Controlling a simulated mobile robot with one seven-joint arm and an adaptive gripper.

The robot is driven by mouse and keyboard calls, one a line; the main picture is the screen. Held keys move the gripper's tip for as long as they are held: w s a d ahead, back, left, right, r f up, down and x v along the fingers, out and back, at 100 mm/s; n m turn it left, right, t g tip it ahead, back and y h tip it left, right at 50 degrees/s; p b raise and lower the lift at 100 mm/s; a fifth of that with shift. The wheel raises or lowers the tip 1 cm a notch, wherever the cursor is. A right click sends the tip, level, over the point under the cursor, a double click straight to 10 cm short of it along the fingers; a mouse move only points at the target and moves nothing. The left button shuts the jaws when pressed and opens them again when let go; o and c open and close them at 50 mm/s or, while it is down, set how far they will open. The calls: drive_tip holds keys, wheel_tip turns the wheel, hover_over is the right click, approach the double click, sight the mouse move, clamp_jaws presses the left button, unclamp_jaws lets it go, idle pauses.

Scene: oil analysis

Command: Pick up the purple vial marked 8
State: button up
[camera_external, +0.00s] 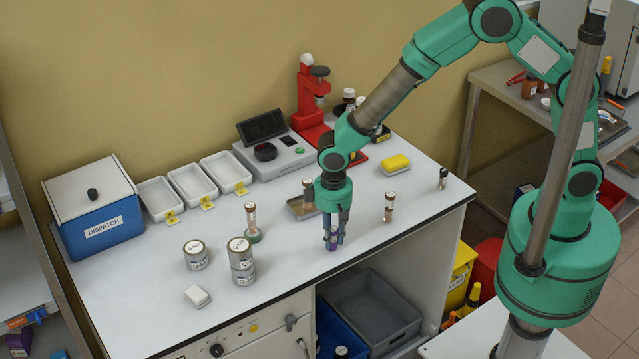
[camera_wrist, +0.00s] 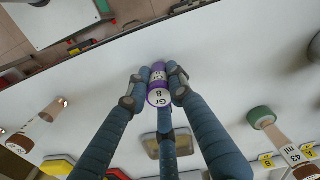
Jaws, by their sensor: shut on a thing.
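The purple vial (camera_wrist: 158,80) has a white lid marked "Gr 8" in the wrist view. It also shows low between my fingers in the external view (camera_external: 332,240). My gripper (camera_wrist: 157,88) is shut on it, with blue fingers on both sides and a third finger behind. The vial looks upright, at or just above the white table (camera_external: 290,290) near its front edge. I cannot tell whether its base touches the table.
Brown vials stand to the right (camera_external: 389,207) and left, one on a green base (camera_external: 252,236). Behind my gripper is a metal tray (camera_external: 297,211). Stacked tins (camera_external: 241,262), white trays (camera_external: 160,196) and a blue DISPATCH box (camera_external: 100,225) stand further left.

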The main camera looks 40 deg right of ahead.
sight(334, 229)
drive_tip(key=shift+r, duration=0.75)
wheel_tip(334, 229, up, 2)
drive_tip(key=shift+s+d+r+p, duration=0.1)
drive_tip(key=shift+p, duration=0.3)
drive_tip(key=s+d+r+p, duration=0.1)
drive_tip(key=s+d, duration=0.8)
drive_tip(key=d, duration=0.3)
drive_tip(key=shift+s+d, duration=0.2)
drive_tip(key=shift+s, duration=0.15)
